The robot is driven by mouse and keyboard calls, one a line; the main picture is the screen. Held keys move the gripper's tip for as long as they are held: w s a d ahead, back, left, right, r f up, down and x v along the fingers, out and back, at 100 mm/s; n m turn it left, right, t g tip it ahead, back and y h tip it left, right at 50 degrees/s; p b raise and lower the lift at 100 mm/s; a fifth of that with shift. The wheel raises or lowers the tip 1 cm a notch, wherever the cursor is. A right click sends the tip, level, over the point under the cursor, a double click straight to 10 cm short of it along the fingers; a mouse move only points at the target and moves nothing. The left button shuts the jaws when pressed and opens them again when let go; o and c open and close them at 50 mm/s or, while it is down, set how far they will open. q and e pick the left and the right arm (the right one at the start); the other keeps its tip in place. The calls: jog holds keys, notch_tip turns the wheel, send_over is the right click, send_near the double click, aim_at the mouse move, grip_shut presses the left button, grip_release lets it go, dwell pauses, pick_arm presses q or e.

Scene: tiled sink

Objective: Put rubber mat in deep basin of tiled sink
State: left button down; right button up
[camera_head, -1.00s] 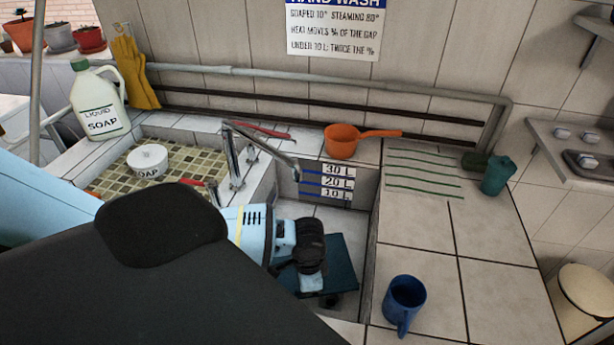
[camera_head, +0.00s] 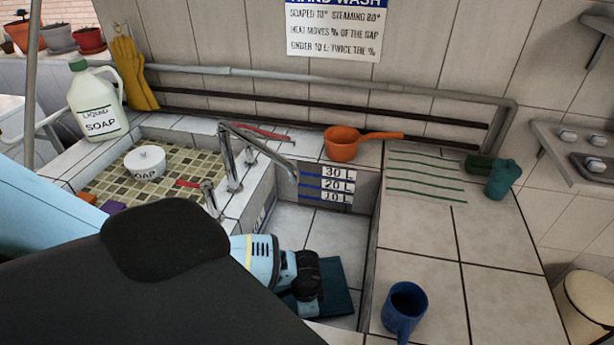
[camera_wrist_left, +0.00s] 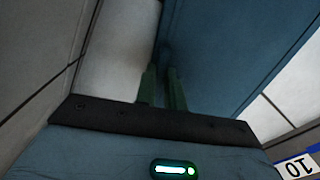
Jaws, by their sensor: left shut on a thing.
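The rubber mat (camera_head: 338,303) is a flat dark teal-blue sheet, low inside the deep basin (camera_head: 308,228) near its front end. My left gripper (camera_head: 306,292) reaches down into the basin and is shut on the mat. In the left wrist view the mat (camera_wrist_left: 225,45) fills the upper middle, with the green fingers of my left gripper (camera_wrist_left: 164,80) at its edge. My forearm hides part of the mat and the basin's near left side. I cannot tell whether the mat touches the basin floor. My right gripper is not in view.
A metal tap (camera_head: 235,155) stands at the basin's left edge. A blue mug (camera_head: 404,305) is on the right counter close to the basin. An orange dipper (camera_head: 343,145) sits behind it. A white soap bowl (camera_head: 145,163) is in the shallow mosaic basin.

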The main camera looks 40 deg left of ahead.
pick_arm(q)
jog(key=shift+w, duration=0.1)
jog(key=shift+f, duration=0.15)
jog(key=shift+f, duration=0.15)
jog(key=c, duration=1.5)
grip_release()
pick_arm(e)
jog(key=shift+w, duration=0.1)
